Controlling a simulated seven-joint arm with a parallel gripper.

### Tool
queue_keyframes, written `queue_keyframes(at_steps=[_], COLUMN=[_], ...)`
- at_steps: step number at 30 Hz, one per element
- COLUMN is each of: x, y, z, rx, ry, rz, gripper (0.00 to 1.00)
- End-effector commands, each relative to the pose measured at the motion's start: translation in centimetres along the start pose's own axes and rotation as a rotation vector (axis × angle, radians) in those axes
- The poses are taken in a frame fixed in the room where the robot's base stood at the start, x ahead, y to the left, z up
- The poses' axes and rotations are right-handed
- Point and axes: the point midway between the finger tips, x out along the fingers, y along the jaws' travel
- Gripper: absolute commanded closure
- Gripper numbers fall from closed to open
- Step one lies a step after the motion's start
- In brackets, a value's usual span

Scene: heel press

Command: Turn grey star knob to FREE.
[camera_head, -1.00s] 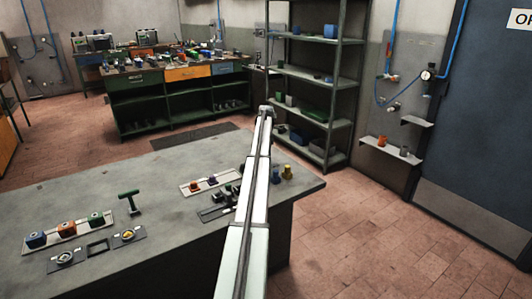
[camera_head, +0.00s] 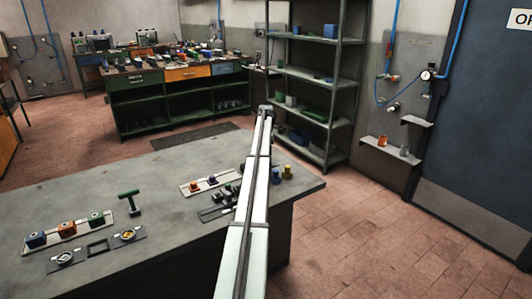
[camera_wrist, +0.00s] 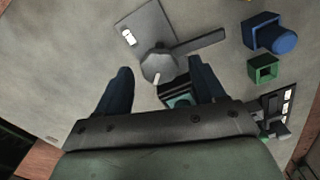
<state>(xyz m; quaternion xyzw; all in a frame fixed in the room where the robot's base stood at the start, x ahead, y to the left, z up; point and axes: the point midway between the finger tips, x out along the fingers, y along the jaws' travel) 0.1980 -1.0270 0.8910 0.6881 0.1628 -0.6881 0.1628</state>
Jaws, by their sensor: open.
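In the wrist view a grey many-sided knob (camera_wrist: 158,67) with a short white mark on its lower edge sits on a grey plate (camera_wrist: 147,22). A grey bar (camera_wrist: 205,41) reaches from beside the knob to the upper right. A white label (camera_wrist: 128,37) lies on the plate's upper left; I cannot read it. My gripper (camera_wrist: 160,66) is open, its two dark blue fingers apart on the left and right of the knob's lower side. I cannot tell whether they touch it. The knob cannot be made out in the head view, where my arm covers part of the bench.
In the wrist view a teal part (camera_wrist: 179,99) shows between the fingers. A blue round part (camera_wrist: 284,42), a green square part (camera_wrist: 264,68) and a dark panel with white labels (camera_wrist: 273,104) are at right. In the head view a green T-handle (camera_head: 129,198) stands on the grey bench (camera_head: 95,185).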

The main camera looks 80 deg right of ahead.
Motion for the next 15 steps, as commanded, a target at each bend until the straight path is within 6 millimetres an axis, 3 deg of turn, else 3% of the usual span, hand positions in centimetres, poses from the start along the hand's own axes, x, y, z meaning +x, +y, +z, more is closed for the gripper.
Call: queue_keyframes(at_steps=[5, 15], x=[-1.7, -8.2], y=[0.1, 0.1], z=[0.0, 0.0], rx=[0.0, 0.0], ry=[0.0, -0.001], rz=[0.001, 0.002], gripper=[0.31, 0.31])
